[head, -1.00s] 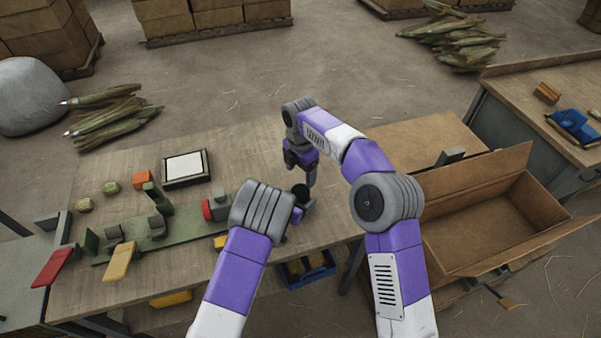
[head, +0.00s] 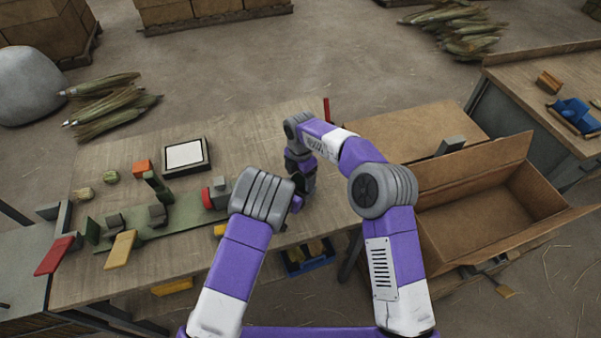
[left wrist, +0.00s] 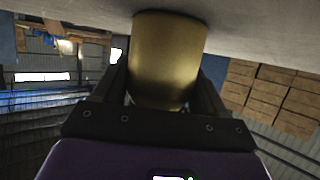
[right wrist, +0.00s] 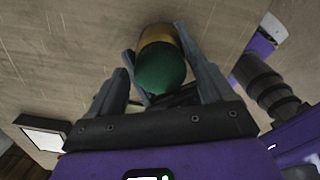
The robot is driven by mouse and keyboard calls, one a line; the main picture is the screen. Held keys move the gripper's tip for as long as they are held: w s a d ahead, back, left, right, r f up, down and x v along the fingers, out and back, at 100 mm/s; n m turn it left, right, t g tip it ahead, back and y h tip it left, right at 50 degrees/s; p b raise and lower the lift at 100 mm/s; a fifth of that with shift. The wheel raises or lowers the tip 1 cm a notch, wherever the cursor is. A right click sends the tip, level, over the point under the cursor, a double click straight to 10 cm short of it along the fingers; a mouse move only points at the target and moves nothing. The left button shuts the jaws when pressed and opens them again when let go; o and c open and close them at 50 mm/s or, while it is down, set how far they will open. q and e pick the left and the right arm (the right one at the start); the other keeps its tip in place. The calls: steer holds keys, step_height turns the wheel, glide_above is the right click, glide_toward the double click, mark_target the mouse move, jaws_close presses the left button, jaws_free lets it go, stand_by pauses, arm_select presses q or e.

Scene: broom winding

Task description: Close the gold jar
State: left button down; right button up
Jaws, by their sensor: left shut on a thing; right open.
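The gold jar (left wrist: 168,62) stands between my left gripper's fingers (left wrist: 166,75), which are shut on it, with its base against the table. In the right wrist view the jar's gold side (right wrist: 157,36) shows beyond a rounded green top (right wrist: 161,70). The green piece appears to be on the jar's mouth; I cannot tell how firmly it sits. My right gripper (right wrist: 155,45) is open, with its fingers on either side of the jar and green top. In the head view my right gripper (head: 302,180) points down at the table's right part, and the arms hide the jar.
A green strip with blocks (head: 160,228) and a black-framed white pad (head: 184,156) lie to the left on the table (head: 235,150). A thin red upright piece (head: 326,110) stands at the far edge. An open cardboard box (head: 475,215) is to the right.

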steer(key=c, duration=1.1)
steer(key=shift+m, duration=1.6)
steer(key=o, duration=1.2)
steer(key=shift+r, duration=2.3)
steer(key=shift+c, duration=0.5)
